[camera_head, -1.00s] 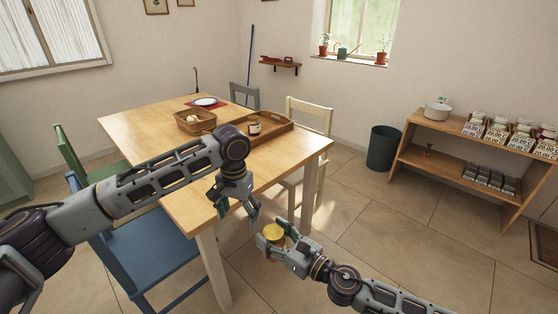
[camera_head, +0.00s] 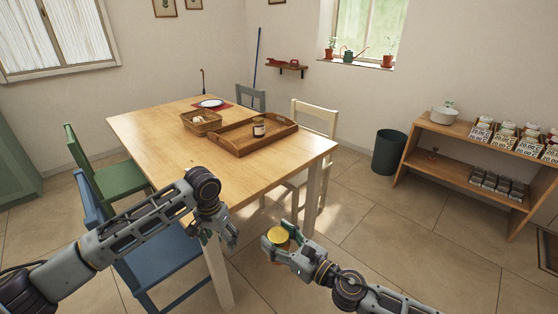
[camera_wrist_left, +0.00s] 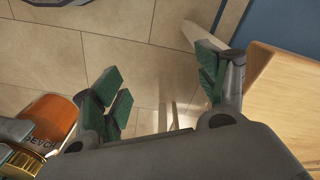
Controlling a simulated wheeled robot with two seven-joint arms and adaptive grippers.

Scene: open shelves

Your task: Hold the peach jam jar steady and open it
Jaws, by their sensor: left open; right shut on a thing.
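The jam jar with a yellow lid (camera_head: 279,235) is held off the floor, right of the table's near corner. My right gripper (camera_head: 283,242) is shut on it, its fingers hiding most of the jar's body. In the left wrist view an orange jar (camera_wrist_left: 50,118) with a partly readable label and gold-coloured lid shows at the left edge, outside my left gripper's fingers. My left gripper (camera_head: 219,239) is open and empty, to the left of the held jar and apart from it. Its green-padded fingers (camera_wrist_left: 163,82) stand wide apart in the left wrist view.
The wooden table (camera_head: 165,140) bears a tray (camera_head: 232,145) with another jar (camera_head: 258,128), and a basket (camera_head: 201,122). A blue chair (camera_head: 165,255) stands near my left arm. A low shelf (camera_head: 463,180) and a dark bin (camera_head: 389,152) are at right.

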